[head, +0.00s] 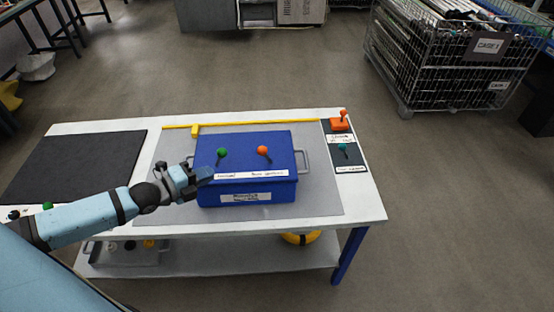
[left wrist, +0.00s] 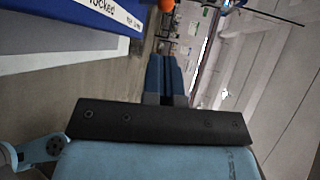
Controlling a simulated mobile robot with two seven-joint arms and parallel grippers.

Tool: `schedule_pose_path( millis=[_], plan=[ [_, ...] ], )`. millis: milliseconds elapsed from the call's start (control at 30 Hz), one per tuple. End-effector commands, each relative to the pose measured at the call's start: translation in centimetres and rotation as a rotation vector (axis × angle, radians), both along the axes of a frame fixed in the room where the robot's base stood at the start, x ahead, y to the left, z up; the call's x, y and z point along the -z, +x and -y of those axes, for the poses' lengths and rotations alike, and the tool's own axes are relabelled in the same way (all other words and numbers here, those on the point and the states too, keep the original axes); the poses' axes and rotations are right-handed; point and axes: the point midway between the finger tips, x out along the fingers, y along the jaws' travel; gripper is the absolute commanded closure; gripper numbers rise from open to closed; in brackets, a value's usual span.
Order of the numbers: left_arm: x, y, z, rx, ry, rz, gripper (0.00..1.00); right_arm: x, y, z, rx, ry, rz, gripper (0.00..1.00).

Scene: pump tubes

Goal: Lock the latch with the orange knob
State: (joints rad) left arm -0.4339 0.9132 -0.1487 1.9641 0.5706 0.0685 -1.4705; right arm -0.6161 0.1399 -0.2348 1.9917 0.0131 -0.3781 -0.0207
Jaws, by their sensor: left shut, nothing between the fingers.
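A blue box (head: 246,186) stands on the grey mat of the table. On its lid are a knob with a green ball (head: 222,152) at the left and the orange knob (head: 263,151) to the right of it. A white label strip (head: 250,174) runs along the lid's front edge. My left gripper (head: 206,174) is at the box's left front edge, left of both knobs; I cannot tell whether it touches the box. It is shut and empty. In the left wrist view its fingers (left wrist: 166,78) lie together, and the orange knob (left wrist: 166,5) is partly cut off at the top. My right gripper is not in view.
A second orange piece with a knob (head: 341,122) and a small teal-knobbed piece (head: 344,150) sit on dark pads at the table's right end. A yellow bar (head: 255,123) lies behind the box. A black mat (head: 75,165) covers the table's left part. Handles (head: 303,160) jut from the box's sides.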

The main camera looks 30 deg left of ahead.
Motion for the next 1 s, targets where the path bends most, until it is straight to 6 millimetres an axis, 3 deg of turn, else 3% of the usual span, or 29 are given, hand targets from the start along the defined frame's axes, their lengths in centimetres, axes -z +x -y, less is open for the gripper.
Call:
schedule_pose_path(
  millis=[567,767,1000],
  plan=[
    [-0.6,0.8,-0.6,0.017,0.052,0.038,1.00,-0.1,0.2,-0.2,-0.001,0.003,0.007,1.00],
    [-0.4,2.5,0.2,0.016,0.049,0.040,1.00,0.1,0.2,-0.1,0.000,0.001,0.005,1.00],
    [0.3,5.9,1.8,0.016,0.049,0.040,1.00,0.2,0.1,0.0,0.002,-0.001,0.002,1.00]
  ],
)
